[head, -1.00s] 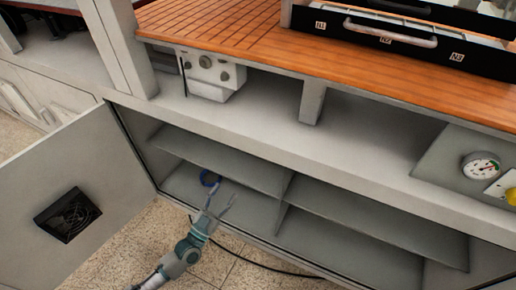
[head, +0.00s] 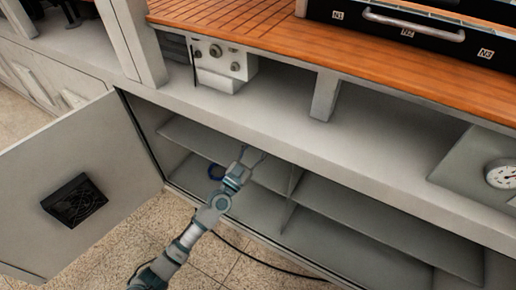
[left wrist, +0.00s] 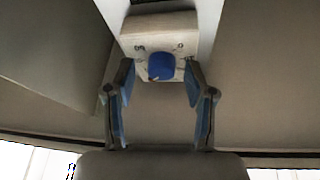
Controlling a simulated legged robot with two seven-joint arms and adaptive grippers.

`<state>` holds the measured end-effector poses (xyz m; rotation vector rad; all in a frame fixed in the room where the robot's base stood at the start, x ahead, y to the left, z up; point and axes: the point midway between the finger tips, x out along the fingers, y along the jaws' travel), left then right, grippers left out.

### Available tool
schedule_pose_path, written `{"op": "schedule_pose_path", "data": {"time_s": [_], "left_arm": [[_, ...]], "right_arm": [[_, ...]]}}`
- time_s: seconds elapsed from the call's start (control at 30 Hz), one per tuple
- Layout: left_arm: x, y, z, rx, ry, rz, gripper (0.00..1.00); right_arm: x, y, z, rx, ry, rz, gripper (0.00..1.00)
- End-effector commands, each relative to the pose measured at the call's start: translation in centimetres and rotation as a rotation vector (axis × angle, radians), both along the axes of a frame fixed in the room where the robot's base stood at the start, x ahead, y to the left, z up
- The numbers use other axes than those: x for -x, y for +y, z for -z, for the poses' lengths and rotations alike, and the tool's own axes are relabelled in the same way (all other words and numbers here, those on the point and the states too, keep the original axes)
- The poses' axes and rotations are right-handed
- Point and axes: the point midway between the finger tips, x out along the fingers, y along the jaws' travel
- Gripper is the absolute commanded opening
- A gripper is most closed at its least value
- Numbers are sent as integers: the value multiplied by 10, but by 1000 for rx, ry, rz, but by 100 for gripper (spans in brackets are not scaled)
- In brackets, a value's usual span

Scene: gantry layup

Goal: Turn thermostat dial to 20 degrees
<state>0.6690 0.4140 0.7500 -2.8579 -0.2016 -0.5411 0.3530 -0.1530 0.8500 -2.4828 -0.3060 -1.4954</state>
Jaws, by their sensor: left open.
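In the left wrist view, a pale box with a round blue dial (left wrist: 161,66) on its face appears ahead, framed between my fingertips. Dark marks sit around the dial, too small to read; a light mark shows at its lower left edge. My left gripper (left wrist: 159,88) is open, with nothing between its fingers and the dial looking beyond them. In the head view my left gripper (head: 254,158) is at the open cabinet, in front of the upper shelf. I cannot make out the blue dial's box for certain there. My right gripper is not in view.
The cabinet door (head: 75,175) stands open at left. A white box with metal knobs (head: 222,65) sits under the wooden top (head: 230,24). A gauge (head: 502,174) is at right. A black cable crosses the floor.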

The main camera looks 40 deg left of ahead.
Motion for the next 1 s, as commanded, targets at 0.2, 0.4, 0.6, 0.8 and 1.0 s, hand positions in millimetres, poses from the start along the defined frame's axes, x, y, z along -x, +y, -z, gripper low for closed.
{"op": "schedule_pose_path", "data": {"time_s": [0.2, 0.4, 0.6, 0.8, 1.0], "left_arm": [[0, 0, 0, -1, 0, 0, 42], [0, 0, 0, -1, 0, -1, 0], [0, 0, -1, 6, -3, -1, 0], [0, -1, -4, 61, -18, 0, 0], [0, -2, -7, 188, -52, -1, 0]], "right_arm": [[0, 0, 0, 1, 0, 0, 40], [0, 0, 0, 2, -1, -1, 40], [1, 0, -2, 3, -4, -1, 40], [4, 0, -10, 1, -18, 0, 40], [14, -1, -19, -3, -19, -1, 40]]}}
